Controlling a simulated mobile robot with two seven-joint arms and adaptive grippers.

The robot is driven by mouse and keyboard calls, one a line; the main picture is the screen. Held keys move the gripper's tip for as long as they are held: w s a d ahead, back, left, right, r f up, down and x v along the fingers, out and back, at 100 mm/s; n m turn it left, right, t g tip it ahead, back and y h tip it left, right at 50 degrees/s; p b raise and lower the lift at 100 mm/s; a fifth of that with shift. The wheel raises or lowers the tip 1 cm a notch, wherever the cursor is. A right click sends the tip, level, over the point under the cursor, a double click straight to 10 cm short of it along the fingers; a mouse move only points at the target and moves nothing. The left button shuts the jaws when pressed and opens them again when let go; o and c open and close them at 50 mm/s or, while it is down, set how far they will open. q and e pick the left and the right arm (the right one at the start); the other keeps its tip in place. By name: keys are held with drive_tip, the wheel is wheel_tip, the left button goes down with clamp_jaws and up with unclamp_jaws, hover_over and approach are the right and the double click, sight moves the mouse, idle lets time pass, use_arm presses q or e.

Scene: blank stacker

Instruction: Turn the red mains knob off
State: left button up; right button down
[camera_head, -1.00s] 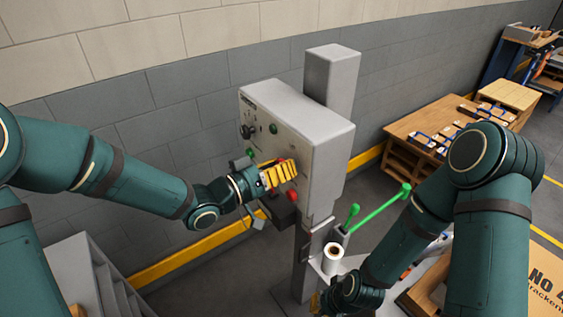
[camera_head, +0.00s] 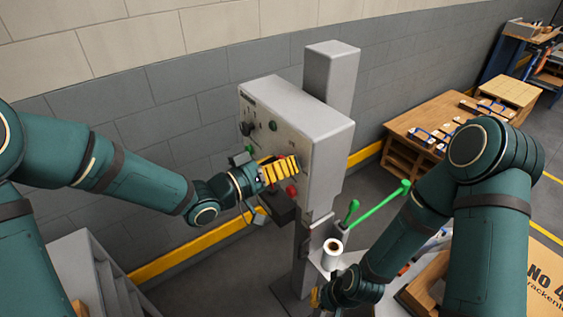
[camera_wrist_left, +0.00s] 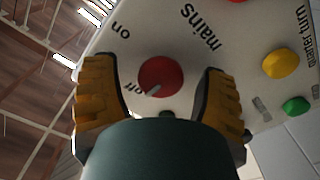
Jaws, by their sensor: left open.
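The red mains knob (camera_wrist_left: 160,77) shows in the left wrist view on a pale panel, with "on", "off" and "mains" printed around it. Its grey pointer is directed down and left, close to the "off" label. My left gripper (camera_head: 281,172) is at the front of the grey control box (camera_head: 320,125). In the wrist view its yellow fingers (camera_wrist_left: 160,95) are apart, one on each side of the knob, with gaps between them and it. My right gripper (camera_head: 316,299) is low in the head view, mostly hidden by its own arm.
The panel also carries a yellow button (camera_wrist_left: 281,64) and a green one (camera_wrist_left: 296,105). A green-handled lever (camera_head: 378,208) and a white roll (camera_head: 333,252) are right of the post. A wooden table (camera_head: 420,122) stands farther right.

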use_arm(q)
drive_tip(key=shift+s+a, duration=0.1)
drive_tip(key=v, duration=1.1)
drive_tip(key=shift+s+a, duration=0.2)
drive_tip(key=shift+a, duration=0.1)
